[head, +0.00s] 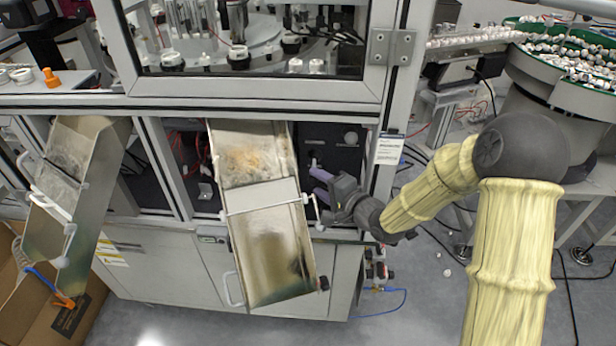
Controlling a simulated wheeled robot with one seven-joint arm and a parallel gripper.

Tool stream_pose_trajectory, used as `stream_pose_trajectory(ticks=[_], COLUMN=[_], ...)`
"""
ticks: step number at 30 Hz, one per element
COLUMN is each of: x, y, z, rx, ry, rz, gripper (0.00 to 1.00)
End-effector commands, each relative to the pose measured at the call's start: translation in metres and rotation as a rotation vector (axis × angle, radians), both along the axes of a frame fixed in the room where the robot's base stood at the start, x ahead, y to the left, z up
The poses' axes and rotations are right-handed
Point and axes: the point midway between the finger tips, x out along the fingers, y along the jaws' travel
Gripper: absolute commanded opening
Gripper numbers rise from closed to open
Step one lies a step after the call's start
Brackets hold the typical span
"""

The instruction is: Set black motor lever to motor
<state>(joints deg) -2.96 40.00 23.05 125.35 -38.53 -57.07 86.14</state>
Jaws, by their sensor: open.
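A black panel (328,143) sits in the cabinet opening just right of the middle metal chute. A round grey knob (350,138) and small light markings show on its face. I cannot clearly make out the black motor lever or its setting; the markings are too small to read. My gripper (316,183) reaches in from the right in front of the lower part of this panel. Its pale purple fingers are apart and point left toward the chute, with nothing seen between them. The gripper hides part of the panel's lower edge.
The middle chute (268,225) slopes down close to my fingertips, with a white bracket across it. A metal post (385,190) stands right beside my wrist. Another chute (85,190) hangs over a cardboard box (75,325) at left. Open floor lies at lower right.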

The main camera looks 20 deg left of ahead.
Motion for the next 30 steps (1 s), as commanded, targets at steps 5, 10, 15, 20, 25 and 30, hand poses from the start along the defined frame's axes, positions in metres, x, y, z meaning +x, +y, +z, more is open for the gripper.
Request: stream_pose_trajectory(ticks=[5,10,15,20,25,30], x=[0.016,0.025,0.027,0.027,0.027,0.026], y=[0.026,0.04,0.042,0.042,0.042,0.041], z=[-0.006,-0.009,-0.009,-0.009,-0.009,-0.009], rx=[0.0,0.0,-0.001,-0.001,-0.001,-0.001], ry=[-0.001,-0.001,-0.001,-0.001,-0.001,0.0], rz=[0.001,0.001,-0.001,-0.001,0.0,-0.001], gripper=[0.47,0.47,0.47,0.45,0.12,0.0])
